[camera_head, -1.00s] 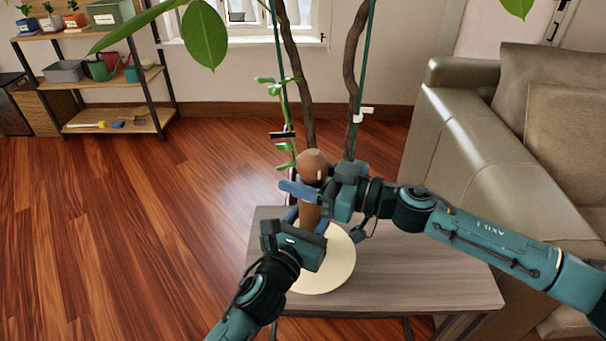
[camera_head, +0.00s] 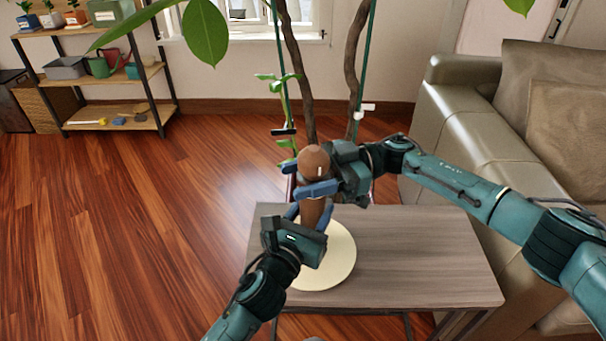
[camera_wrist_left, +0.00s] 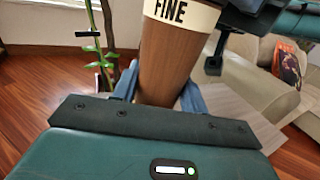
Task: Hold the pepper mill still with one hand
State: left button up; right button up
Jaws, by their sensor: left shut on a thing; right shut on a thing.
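The brown wooden pepper mill (camera_head: 313,208) stands upright over a round cream plate (camera_head: 338,262) on the small table. My left gripper (camera_head: 306,215) is shut on its lower body. My right gripper (camera_head: 318,188) is shut on the mill higher up, just below its rounded top. In the left wrist view the mill's body (camera_wrist_left: 168,65) stands between the blue fingers, with a pale band reading "FINE" above. The mill's base is hidden behind my left gripper in the head view.
The grey-brown wooden table (camera_head: 420,250) is bare to the right of the plate. A leather sofa (camera_head: 480,125) stands to the right. Plant stems (camera_head: 297,85) rise behind the table. A shelf rack (camera_head: 105,85) stands at the far left.

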pick_arm(q)
jog(key=shift+s+f, duration=0.1)
jog(key=shift+f, duration=0.35)
pick_arm(e)
jog(key=shift+s+f+n+g+h, duration=0.15)
jog(key=shift+n+g+h, duration=0.75)
jog(key=shift+n+g, duration=0.6)
jog(key=shift+s+d+g+h, duration=0.1)
jog(key=shift+g+h, duration=0.2)
jog(key=shift+g, duration=0.2)
jog(key=o, duration=1)
notch_tip(320, 180, up, 10)
jog(key=shift+r, duration=0.15)
pick_arm(q)
jog(key=shift+r, duration=0.1)
pick_arm(e)
jog(key=shift+r, duration=0.1)
pick_arm(q)
jog(key=o, duration=0.9)
jog(key=shift+c, duration=0.2)
jog(key=o, duration=0.4)
jog(key=shift+r, duration=0.25)
